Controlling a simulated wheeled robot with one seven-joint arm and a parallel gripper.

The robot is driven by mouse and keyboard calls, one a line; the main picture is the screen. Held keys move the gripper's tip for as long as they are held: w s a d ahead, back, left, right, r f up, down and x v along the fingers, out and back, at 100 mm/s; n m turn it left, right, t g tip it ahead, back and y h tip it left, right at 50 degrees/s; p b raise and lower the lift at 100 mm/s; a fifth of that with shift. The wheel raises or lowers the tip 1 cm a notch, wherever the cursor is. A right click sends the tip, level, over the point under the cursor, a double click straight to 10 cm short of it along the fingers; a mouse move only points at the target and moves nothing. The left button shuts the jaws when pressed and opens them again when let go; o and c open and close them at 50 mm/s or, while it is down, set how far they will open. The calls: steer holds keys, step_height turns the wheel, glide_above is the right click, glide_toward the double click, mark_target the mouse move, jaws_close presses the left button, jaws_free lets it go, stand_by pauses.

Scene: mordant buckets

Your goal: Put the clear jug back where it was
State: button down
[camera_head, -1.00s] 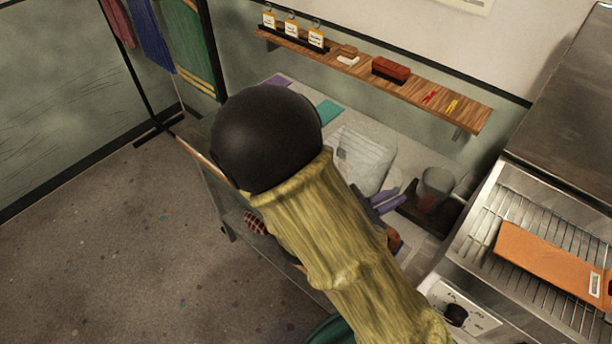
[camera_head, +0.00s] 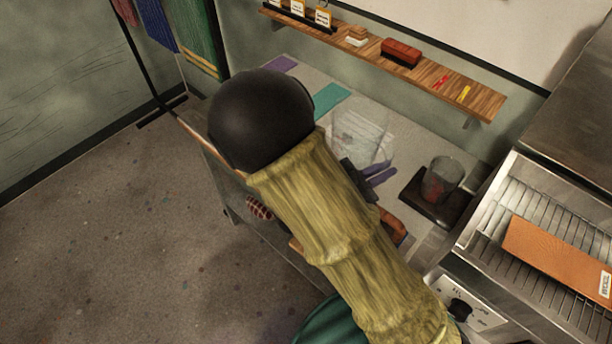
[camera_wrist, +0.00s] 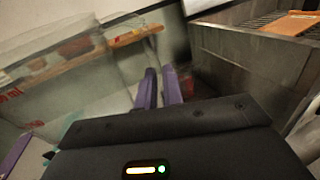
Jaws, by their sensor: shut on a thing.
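The clear jug (camera_head: 360,136) is a see-through vessel over the pale worktop in the head view, partly hidden by my arm. In the wrist view its transparent wall (camera_wrist: 12,96), with red markings, fills much of the left side. My gripper (camera_head: 380,176) has purple fingers and is at the jug's near right side. In the wrist view the fingers (camera_wrist: 159,87) are close together, shut on the jug. Whether the jug's base touches the worktop cannot be told.
A clear beaker (camera_head: 442,178) with something red stands on a dark base (camera_head: 423,205) right of the jug. A metal rack unit with an orange board (camera_head: 555,252) is further right. A wooden shelf (camera_head: 430,78) runs along the wall behind. A teal sheet (camera_head: 330,100) lies left.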

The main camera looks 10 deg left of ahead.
steer(key=w+a+f+n+t+y+b, duration=0.2)
steer(key=w+a+f+t+y+b, duration=0.1)
steer(key=w+a+f, duration=0.5)
steer(key=w+a+b, duration=0.1)
steer(key=a, duration=0.2)
steer(key=shift+a+f+n, duration=0.15)
steer(key=shift+f+n, duration=0.15)
steer(key=shift+n, duration=0.1)
steer(key=shift+f, duration=0.1)
steer(key=shift+f+p, duration=0.45)
steer(key=shift+f, duration=2.4)
steer(key=shift+f, duration=0.1)
steer(key=shift+f+p, duration=0.35)
steer(key=shift+f, duration=1.6)
